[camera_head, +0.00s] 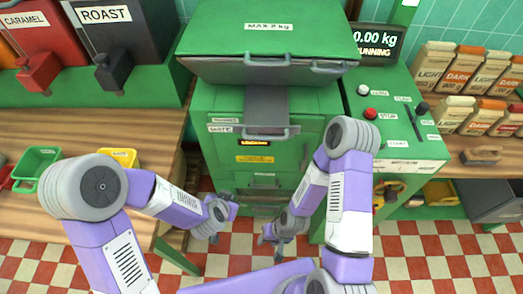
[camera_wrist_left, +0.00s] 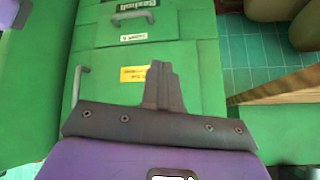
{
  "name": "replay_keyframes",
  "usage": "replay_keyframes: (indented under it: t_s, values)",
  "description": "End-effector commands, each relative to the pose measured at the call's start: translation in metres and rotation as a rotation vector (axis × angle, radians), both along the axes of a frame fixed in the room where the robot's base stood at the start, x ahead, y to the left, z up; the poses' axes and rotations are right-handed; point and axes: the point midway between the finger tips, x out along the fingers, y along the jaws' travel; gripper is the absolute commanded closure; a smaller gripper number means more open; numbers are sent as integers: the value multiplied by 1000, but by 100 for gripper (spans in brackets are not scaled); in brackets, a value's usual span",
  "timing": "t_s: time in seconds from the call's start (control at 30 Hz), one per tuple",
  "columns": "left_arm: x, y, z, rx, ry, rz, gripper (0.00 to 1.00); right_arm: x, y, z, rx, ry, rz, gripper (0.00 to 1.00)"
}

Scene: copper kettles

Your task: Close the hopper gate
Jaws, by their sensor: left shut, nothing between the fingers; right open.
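The hopper gate (camera_head: 267,106) is a flat dark grey plate with a handle (camera_head: 267,135) on its front end. It sticks out from the front of the green machine (camera_head: 318,108), below the lid. My left gripper (camera_head: 228,201) is low in front of the machine, below and left of the gate handle. Its fingers show shut and empty in the left wrist view (camera_wrist_left: 160,82). My right gripper (camera_head: 268,238) is open and empty, lower down and in front of the machine, apart from the gate. The gate's rear end is hidden inside the machine.
The closed lid (camera_head: 262,72), with handles along its front edge, is above the gate. A green control panel (camera_head: 392,125) with red and white buttons and a scale display (camera_head: 377,43) stands at right. Wooden counters (camera_head: 80,130) flank the machine. The checkered floor in front shows bare patches.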

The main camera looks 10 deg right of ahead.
Motion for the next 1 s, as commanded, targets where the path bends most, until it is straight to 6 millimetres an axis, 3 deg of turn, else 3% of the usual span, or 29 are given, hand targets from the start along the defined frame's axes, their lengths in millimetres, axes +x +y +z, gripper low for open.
replay_keyframes:
  t_s: [0.03, 0.2, 0.4, 0.5, 0.73, 1.0]
  values:
    - [5, -18, 23, 61, -122, -88, 100, 0, 0, -9, 0, 0, 0, 58]
    - [-5, -63, 104, 325, -477, -323, 100, 0, 0, -25, 0, 0, 1, 58]
    - [-50, -89, 180, 645, -780, -494, 100, 0, 0, -41, 0, 0, 1, 58]
    - [-73, -92, 203, 770, -865, -542, 100, 0, 0, -45, 0, 0, 1, 58]
    - [-95, -90, 224, 913, -935, -589, 100, 0, 0, -49, 0, 0, 1, 58]
    - [-70, -97, 222, 928, -930, -593, 100, 0, 0, -31, 0, 0, 1, 58]
